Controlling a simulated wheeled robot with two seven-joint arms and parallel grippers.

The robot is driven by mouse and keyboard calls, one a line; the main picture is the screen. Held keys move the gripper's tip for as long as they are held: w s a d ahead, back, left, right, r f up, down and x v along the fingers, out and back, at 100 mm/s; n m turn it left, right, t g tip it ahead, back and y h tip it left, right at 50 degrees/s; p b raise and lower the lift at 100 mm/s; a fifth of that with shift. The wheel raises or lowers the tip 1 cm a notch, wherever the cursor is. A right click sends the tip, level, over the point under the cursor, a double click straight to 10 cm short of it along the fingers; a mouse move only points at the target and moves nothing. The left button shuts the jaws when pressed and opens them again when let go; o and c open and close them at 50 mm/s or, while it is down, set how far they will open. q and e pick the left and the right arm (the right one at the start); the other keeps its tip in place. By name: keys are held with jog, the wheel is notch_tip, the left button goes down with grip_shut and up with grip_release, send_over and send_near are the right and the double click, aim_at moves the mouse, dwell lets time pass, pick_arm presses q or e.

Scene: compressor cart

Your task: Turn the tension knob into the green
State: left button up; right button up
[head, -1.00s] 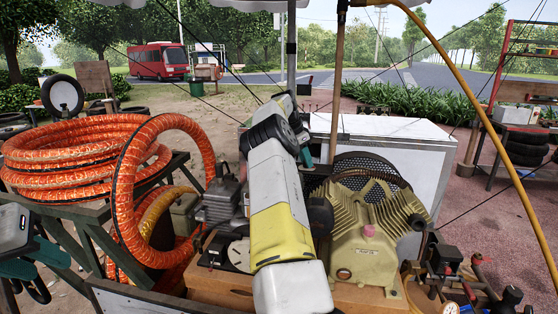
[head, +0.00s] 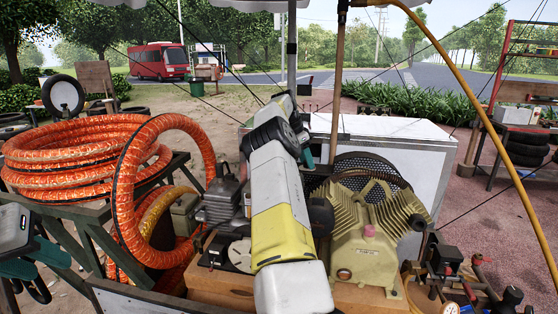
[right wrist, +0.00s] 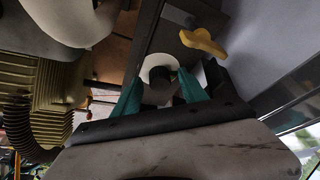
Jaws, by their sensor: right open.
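My right gripper (right wrist: 160,96) is open in the right wrist view, its two teal fingers apart. A pale round part (right wrist: 159,68) with a dark centre shows just beyond and between the fingertips; I cannot tell whether they touch it. A yellow lobed knob-like part (right wrist: 203,42) sits beyond, to the upper right, outside the fingers. I cannot tell which part is the tension knob, and no green zone can be made out. In the head view my right arm hides most of that gripper. My left gripper (head: 32,268) is at the left edge, partly cut off, away from the compressor.
The olive compressor (head: 364,236) stands on the cart right of my right arm, before a black mesh guard (head: 372,172). A motor (head: 222,200) is left of the arm. Orange hose coils (head: 80,158) crowd the left. Gauges and valves (head: 452,284) stand at lower right.

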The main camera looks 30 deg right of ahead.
jog(key=v, duration=0.7)
jog(key=shift+r, duration=0.35)
jog(key=shift+a, duration=0.15)
